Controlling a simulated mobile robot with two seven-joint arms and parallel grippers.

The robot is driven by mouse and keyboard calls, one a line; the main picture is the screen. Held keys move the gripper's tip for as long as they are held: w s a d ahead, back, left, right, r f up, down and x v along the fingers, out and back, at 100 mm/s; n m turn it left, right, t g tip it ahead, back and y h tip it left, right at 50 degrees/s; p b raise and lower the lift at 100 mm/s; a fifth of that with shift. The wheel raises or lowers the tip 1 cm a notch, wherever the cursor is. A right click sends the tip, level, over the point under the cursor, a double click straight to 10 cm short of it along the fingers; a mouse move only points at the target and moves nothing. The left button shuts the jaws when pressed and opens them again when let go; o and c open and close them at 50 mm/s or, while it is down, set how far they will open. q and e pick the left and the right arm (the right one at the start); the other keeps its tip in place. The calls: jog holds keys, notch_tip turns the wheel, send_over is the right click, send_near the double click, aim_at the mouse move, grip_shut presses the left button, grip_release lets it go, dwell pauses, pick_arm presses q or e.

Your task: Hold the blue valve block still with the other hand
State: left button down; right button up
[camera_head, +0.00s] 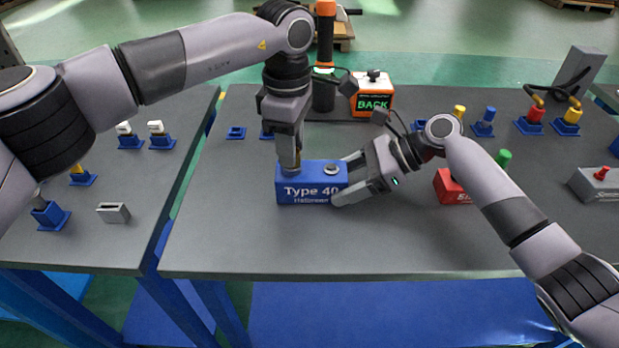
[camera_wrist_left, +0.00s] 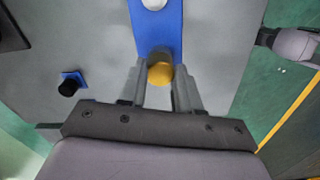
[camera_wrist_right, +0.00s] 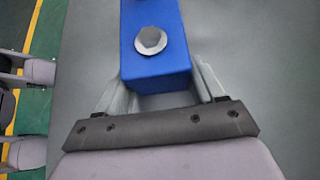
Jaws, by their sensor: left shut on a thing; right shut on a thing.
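The blue valve block (camera_head: 312,190), marked "Type 40", sits on the dark grey table in the head view. My right gripper (camera_head: 343,182) is shut on its right end, one finger on the far side and one on the near side. In the right wrist view the block (camera_wrist_right: 158,62) lies between the fingers, with a round grey fitting on top. My left gripper (camera_head: 290,160) points down over the block's left end. In the left wrist view it is shut on a yellow-topped piece (camera_wrist_left: 160,73) at the end of the block (camera_wrist_left: 158,35). The head view mostly hides this piece.
A red block (camera_head: 452,187) lies right of my right gripper. An orange and black box (camera_head: 373,97) marked "BACK" stands behind. Several small pieces in blue bases stand at the right and on the left table. The front of the table is clear.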

pick_arm(q)
jog(key=shift+r, duration=0.25)
jog(key=shift+r, duration=1.8)
pick_arm(e)
jog(key=o, duration=1.3)
jog(key=shift+o, duration=0.2)
